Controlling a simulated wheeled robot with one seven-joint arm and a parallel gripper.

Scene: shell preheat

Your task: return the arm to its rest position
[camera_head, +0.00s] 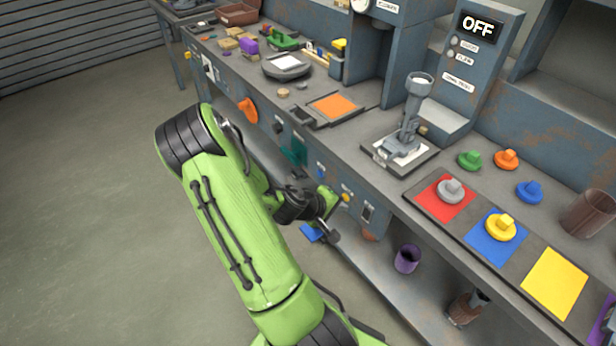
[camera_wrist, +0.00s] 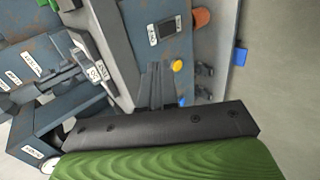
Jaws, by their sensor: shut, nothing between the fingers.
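My green arm reaches forward over the floor at the front of the workbench (camera_head: 375,165). My gripper (camera_head: 331,232) is beside the bench's front panel, below the top edge, and partly hidden by the wrist. In the wrist view its dark fingers (camera_wrist: 155,86) are together, with nothing visible between them. They point toward the bench front, near a yellow knob (camera_wrist: 178,66) and a small dark display (camera_wrist: 165,30). I cannot tell whether they touch the panel.
The grey pedestal device (camera_head: 409,125) stands on the bench by a control box reading OFF (camera_head: 478,27). Coloured squares with knobbed pieces, such as the yellow one (camera_head: 499,226), lie at right. A purple cup (camera_head: 407,259) is on the lower shelf. Open floor (camera_head: 80,200) lies left.

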